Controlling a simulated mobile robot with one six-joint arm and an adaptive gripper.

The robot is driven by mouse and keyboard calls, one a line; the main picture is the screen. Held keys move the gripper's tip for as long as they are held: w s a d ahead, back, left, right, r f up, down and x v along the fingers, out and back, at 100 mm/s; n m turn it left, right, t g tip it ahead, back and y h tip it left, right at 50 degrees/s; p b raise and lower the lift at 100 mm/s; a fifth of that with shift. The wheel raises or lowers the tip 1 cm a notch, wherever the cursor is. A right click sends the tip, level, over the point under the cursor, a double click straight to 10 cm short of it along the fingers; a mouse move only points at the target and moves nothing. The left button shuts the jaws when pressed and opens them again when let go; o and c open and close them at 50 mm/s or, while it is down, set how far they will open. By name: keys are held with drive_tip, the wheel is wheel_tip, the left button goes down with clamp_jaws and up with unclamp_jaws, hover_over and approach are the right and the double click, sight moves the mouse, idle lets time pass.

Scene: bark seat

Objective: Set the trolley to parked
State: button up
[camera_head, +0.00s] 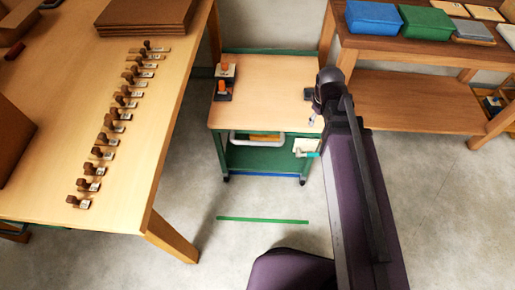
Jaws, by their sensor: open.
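The trolley (265,105) has a pale wooden top and a green body on dark casters, and stands between the two tables. Two small orange-tipped pieces on dark mounts (224,87) sit at the left of its top. A white bar handle (257,137) runs across its front. A white piece with a teal end (306,148) is at its front right. My gripper (312,121) hangs over the trolley's right front corner, small in view and partly hidden by my arm. It is open, and no held object shows. Contact with the trolley cannot be told.
A long wooden table (100,140) at left carries a row of several small labelled stamps. A shelf table (430,50) at right holds blue and green boxes. A green strip (262,220) lies on the floor before the trolley, with bare floor around it.

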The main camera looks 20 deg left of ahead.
drive_tip(key=a+f+n+b, duration=0.6)
drive_tip(key=a+f, duration=0.1)
drive_tip(key=a, duration=0.5)
drive_tip(key=n+t+b, duration=0.1)
drive_tip(key=n+b, duration=0.3)
drive_tip(key=n, duration=0.1)
hover_over(258, 142)
drive_tip(key=s+d, duration=0.1)
drive_tip(key=s, duration=0.2)
wheel_tip(258, 142, down, 4)
drive_tip(key=shift+w+a+f+y, duration=0.1)
drive_tip(key=shift+w+a+y, duration=0.05)
drive_tip(key=shift+y, duration=0.15)
drive_tip(key=shift+f, duration=0.15)
drive_tip(key=w+f+b, duration=0.1)
drive_tip(key=f+b, duration=0.8)
drive_tip(key=w+f+b, duration=0.1)
drive_tip(key=f+b, duration=0.3)
drive_tip(key=shift+w+a+f+b, duration=0.15)
drive_tip(key=shift+w+a+b, duration=0.15)
drive_tip(key=shift+b, duration=0.05)
drive_tip(key=shift+c, duration=0.3)
clamp_jaws()
